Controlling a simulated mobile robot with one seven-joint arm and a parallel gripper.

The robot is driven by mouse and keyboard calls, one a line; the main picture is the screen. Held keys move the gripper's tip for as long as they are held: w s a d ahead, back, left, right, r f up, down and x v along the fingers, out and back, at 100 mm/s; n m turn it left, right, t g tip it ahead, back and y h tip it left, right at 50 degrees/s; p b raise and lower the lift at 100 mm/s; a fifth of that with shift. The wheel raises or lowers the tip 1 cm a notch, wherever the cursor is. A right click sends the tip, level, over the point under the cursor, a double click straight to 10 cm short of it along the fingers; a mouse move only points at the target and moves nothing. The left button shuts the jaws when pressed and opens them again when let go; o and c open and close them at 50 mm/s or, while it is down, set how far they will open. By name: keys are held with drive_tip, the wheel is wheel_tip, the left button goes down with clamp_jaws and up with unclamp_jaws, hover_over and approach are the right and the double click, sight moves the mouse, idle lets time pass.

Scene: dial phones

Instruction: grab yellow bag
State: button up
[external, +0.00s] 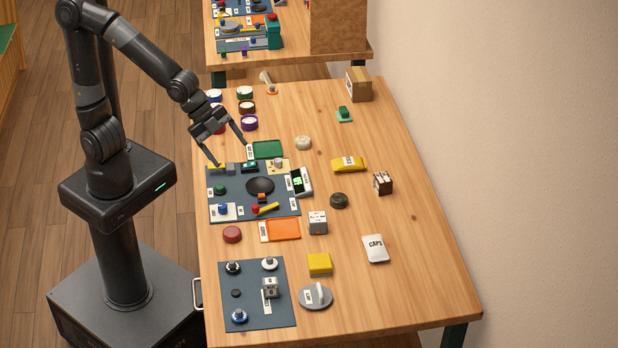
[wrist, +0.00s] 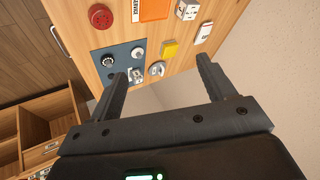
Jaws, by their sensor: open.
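A yellow bag-like packet (external: 349,163) with a white label lies flat on the wooden table (external: 410,215), right of centre in the external view. I do not make it out in the wrist view. My gripper (external: 232,155) is open and empty above the left side of the table, well left of the yellow packet. Its two fingers, spread apart, also show in the wrist view (wrist: 160,68). A separate yellow block (external: 320,263) sits nearer the table's front; it shows in the wrist view too (wrist: 169,49).
A dark mat (external: 232,204) with several small parts lies below my gripper. A second mat (external: 255,312) is nearer the front. A brown spotted cube (external: 382,183), a dark knob (external: 338,201) and a white CAPS packet (external: 375,249) stand around the yellow packet. A wall bounds the right.

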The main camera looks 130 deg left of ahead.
drive_tip(key=w+a+f+m+y, duration=0.1)
drive_tip(key=w+a+f+m, duration=0.1)
drive_tip(key=a+f, duration=0.15)
drive_tip(key=w+a+f+m+y, duration=0.1)
drive_tip(key=w+a+f, duration=0.15)
drive_tip(key=a, duration=0.25)
drive_tip(key=m+t+y, duration=0.1)
drive_tip(key=m+y, duration=0.4)
drive_tip(key=m, duration=0.6)
approach(340, 160)
drive_tip(key=d, duration=0.3)
drive_tip(key=w+d+r, duration=0.1)
drive_tip(key=shift+w+d, duration=0.1)
drive_tip(key=shift+d, duration=0.2)
drive_tip(key=a+f+m, duration=0.1)
drive_tip(key=m, duration=0.1)
drive_tip(key=a+f+m+t, duration=0.1)
drive_tip(key=a+m, duration=0.1)
drive_tip(key=a+f+m, duration=0.1)
drive_tip(key=a+m, duration=0.1)
drive_tip(key=shift+s+a+y, duration=0.15)
drive_tip(key=shift+s+y, duration=0.25)
drive_tip(key=shift+a+f+m+t, duration=0.1)
drive_tip(key=shift+a+m+t, duration=0.25)
drive_tip(key=shift+m, duration=0.55)
drive_tip(key=x, duration=0.5)
drive_tip(key=shift+w+a, duration=0.1)
drive_tip(key=shift+x, duration=2.8)
drive_tip(key=shift+w, duration=0.1)
drive_tip(key=shift+c, duration=0.6)
